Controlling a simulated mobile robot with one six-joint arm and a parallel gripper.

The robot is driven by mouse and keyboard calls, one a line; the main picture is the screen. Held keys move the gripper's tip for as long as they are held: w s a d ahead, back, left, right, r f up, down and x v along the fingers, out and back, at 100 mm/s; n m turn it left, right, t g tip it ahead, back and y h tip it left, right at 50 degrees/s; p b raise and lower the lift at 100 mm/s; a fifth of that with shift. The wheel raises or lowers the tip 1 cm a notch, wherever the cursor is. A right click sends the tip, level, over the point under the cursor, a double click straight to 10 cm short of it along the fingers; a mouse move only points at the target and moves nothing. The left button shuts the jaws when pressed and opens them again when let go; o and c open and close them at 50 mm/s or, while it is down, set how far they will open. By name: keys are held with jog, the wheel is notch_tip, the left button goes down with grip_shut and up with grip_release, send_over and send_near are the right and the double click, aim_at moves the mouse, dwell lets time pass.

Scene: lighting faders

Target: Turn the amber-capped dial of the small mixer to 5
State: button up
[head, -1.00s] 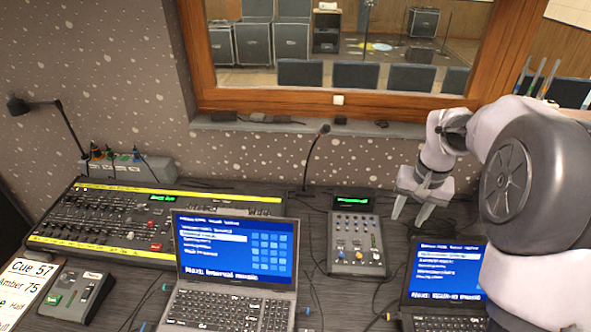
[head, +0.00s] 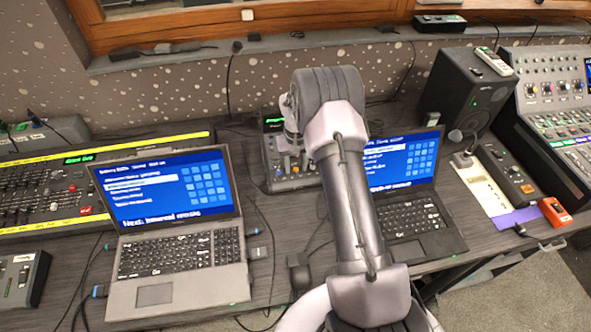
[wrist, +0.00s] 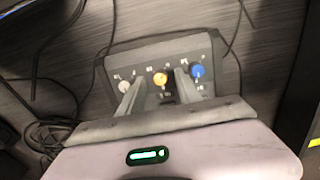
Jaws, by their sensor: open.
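The small mixer (head: 279,184) stands between the two laptops, partly hidden behind my arm in the head view. In the wrist view, the mixer (wrist: 196,50) shows a white-capped dial (wrist: 126,73), the amber-capped dial (wrist: 160,79) and a blue-capped dial (wrist: 197,71) across its panel. My gripper (wrist: 157,82) is open and points down over the panel, its fingers appearing on either side of the amber dial. I cannot tell whether they touch it. The dial's scale marks are too small to read.
An open laptop (head: 165,190) stands left of the mixer and another (head: 405,185) right of it. A long mixing desk (head: 60,185) lies at far left. A speaker (head: 465,95) and a second console (head: 560,110) stand at right. Cables (head: 262,215) run over the table.

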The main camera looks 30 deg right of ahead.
jog(key=shift+f, duration=0.45)
grip_shut()
